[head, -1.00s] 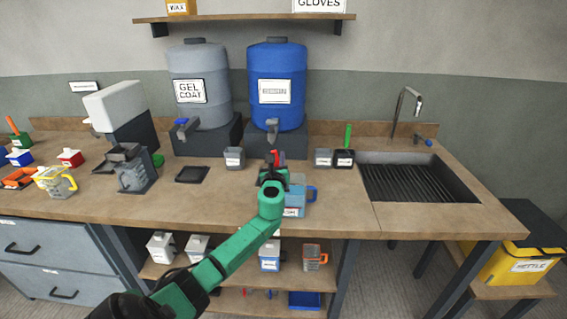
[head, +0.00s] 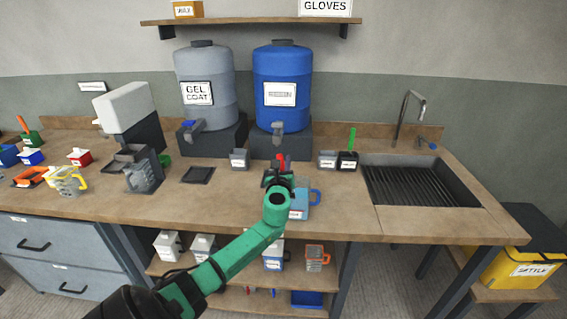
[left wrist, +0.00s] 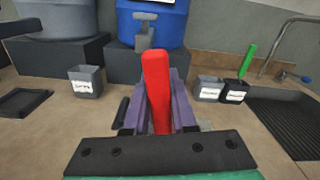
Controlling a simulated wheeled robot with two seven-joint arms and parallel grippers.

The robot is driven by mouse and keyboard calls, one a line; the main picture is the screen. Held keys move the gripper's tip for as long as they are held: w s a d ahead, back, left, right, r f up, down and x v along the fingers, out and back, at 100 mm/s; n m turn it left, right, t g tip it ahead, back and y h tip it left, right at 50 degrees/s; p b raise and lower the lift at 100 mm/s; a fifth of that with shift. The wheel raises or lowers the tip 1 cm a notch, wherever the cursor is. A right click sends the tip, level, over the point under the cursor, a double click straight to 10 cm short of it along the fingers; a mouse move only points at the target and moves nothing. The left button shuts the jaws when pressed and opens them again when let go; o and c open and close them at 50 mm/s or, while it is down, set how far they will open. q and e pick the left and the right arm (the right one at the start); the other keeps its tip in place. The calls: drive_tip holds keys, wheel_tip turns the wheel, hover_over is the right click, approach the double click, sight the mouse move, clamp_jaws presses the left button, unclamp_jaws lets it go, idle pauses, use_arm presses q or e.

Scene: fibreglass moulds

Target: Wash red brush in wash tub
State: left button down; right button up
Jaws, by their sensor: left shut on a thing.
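My left gripper (head: 278,178) is shut on the red brush (left wrist: 156,92), above the front middle of the bench. The brush's red handle stands upright between the purple fingers in the left wrist view and also shows in the head view (head: 281,160). Its bristle end is hidden. Small labelled tubs stand behind: a grey one (head: 239,159) to the left, a grey one (head: 327,159) and a black one (head: 348,161) to the right. Their labels are too blurred to tell which is the wash tub. My right gripper is not in view.
A blue jug (head: 302,204) stands just right of the gripper, partly behind the arm. A green brush (head: 352,139) stands in the black tub. The blue drum (head: 282,70) is behind; the sink (head: 420,184) is at right.

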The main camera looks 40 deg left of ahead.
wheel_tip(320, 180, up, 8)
drive_tip(key=p, duration=0.7)
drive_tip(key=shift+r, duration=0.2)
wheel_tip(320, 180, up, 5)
drive_tip(key=p, duration=0.5)
idle(0.4)
